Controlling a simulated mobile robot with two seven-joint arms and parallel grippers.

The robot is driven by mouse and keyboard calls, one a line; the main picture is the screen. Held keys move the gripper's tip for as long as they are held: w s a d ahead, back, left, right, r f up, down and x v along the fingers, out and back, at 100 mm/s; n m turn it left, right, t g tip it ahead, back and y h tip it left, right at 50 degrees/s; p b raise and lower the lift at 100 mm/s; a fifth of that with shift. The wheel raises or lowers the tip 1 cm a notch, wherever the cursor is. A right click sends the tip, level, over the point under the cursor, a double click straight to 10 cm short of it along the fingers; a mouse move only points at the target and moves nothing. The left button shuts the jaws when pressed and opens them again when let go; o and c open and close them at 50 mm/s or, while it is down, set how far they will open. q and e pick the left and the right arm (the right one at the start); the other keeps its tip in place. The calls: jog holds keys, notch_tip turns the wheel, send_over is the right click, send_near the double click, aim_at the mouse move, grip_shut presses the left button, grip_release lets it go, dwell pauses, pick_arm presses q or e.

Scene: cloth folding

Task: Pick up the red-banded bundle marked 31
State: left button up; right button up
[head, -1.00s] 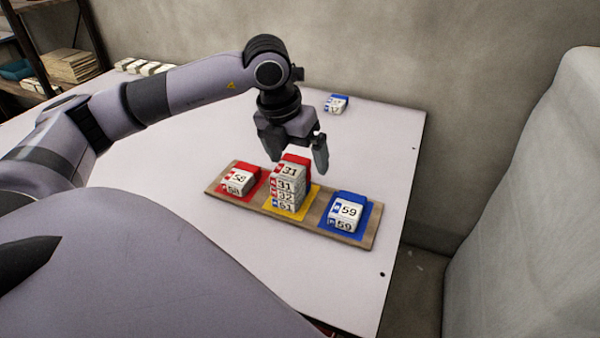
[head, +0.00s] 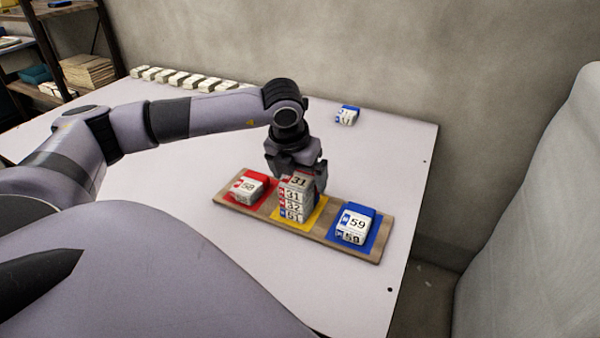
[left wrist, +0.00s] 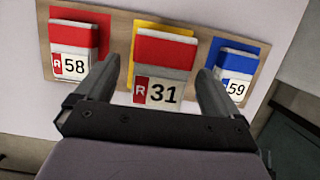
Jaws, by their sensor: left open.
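The red-banded bundle marked 31 (head: 299,182) is the top of a stack on the yellow square (head: 318,214) in the middle of a wooden board (head: 232,205). My left gripper (head: 298,183) is open and pointing down at the top of the stack. In the left wrist view the top bundle (left wrist: 163,66) lies between the two spread fingers (left wrist: 158,80), with its red band and "R 31" label showing. I cannot tell whether the fingers touch it. My right gripper is not in view.
A red-banded bundle marked 58 (head: 248,187) sits on the red square at left. A blue-banded bundle marked 59 (head: 355,224) sits on the blue square at right. Another blue-banded bundle (head: 347,115) lies behind. Several pale bundles (head: 182,78) line the table's back.

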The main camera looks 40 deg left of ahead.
pick_arm(q)
jog(key=shift+f+b, duration=0.25)
jog(key=shift+b, duration=0.1)
dwell(0.3)
jog(key=c, duration=1.1)
